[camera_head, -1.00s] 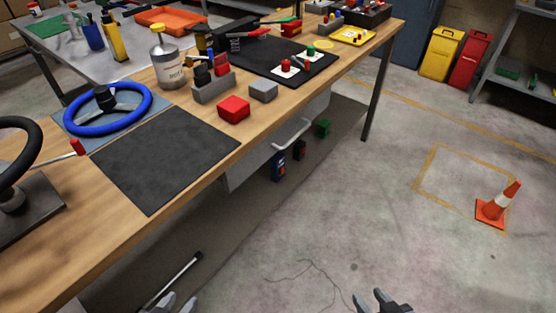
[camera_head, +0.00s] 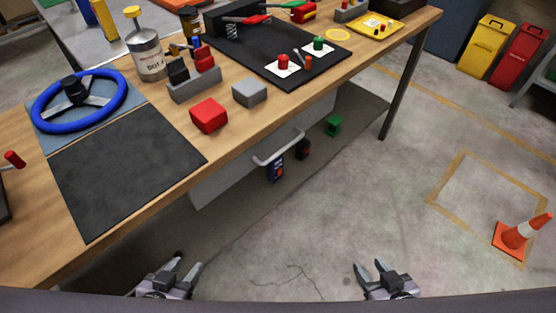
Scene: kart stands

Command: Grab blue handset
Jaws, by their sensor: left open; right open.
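A grey holder (camera_head: 194,88) stands on the wooden bench, left of centre, with black and red upright pieces in it. A small blue piece (camera_head: 196,42) shows just behind the red one; I cannot tell whether it is a handset. A blue item with red on it (camera_head: 275,170) stands on the shelf under the bench; it is too small to name for sure. My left gripper (camera_head: 180,270) is open and empty at the bottom left, in front of the bench. My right gripper (camera_head: 371,267) is open and empty over the floor, bottom right of centre.
The wooden bench (camera_head: 165,195) carries a blue steering wheel (camera_head: 45,118), a black mat (camera_head: 125,165), a red block (camera_head: 209,116), a grey block (camera_head: 250,93) and a can (camera_head: 148,58). A drawer handle (camera_head: 280,150) juts out in front.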

